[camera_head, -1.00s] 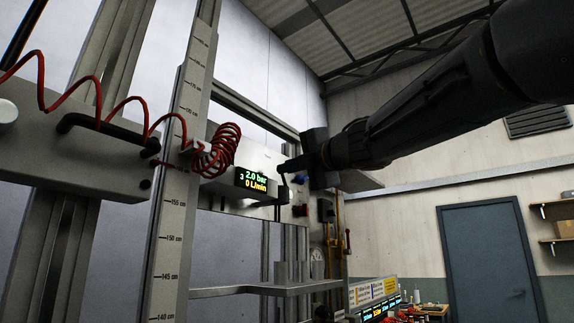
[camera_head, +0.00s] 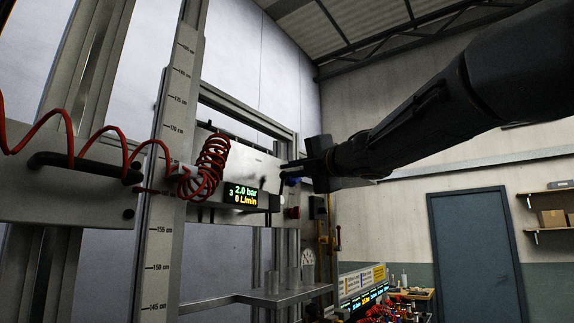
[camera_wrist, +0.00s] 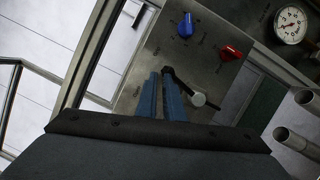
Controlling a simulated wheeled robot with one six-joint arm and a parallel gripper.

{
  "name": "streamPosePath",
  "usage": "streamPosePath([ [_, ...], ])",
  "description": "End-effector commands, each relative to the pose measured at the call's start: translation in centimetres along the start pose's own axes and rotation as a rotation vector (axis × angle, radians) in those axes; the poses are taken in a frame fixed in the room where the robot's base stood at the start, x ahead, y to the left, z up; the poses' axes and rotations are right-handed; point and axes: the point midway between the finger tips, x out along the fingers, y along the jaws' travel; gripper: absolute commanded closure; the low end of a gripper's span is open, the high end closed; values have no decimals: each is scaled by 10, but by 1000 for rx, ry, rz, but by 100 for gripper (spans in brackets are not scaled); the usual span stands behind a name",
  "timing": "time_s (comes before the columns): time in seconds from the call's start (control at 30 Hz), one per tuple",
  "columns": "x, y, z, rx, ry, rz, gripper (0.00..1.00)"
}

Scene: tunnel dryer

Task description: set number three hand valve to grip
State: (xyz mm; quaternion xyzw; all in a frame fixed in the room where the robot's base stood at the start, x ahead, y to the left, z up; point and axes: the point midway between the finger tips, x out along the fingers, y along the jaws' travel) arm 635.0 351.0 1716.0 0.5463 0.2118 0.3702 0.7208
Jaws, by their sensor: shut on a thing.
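The number three display (camera_head: 241,194) in the head view reads "3", 2.0 bar and 0 L/min. My gripper (camera_head: 286,169) reaches the panel face to the right of and above this display. In the wrist view my gripper's two blue-grey fingers (camera_wrist: 161,76) are close together at the panel (camera_wrist: 200,72), shut on the black hand valve lever (camera_wrist: 184,85). A blue knob (camera_wrist: 185,25) and a red knob (camera_wrist: 231,52) sit farther along the panel.
A coiled red hose (camera_head: 205,165) hangs left of the display by an upright centimetre scale (camera_head: 165,170). A metal shelf (camera_head: 270,298) juts out below. A round gauge (camera_wrist: 291,24) and metal tubes (camera_wrist: 296,142) are at the right of the wrist view.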

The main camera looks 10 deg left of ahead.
Motion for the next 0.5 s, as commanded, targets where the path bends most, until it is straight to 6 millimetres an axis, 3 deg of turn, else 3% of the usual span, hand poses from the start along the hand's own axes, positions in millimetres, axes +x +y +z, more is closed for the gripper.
streamPosePath([
  [0.5, -4, 14, -1, -2, 4, 10, 100],
])
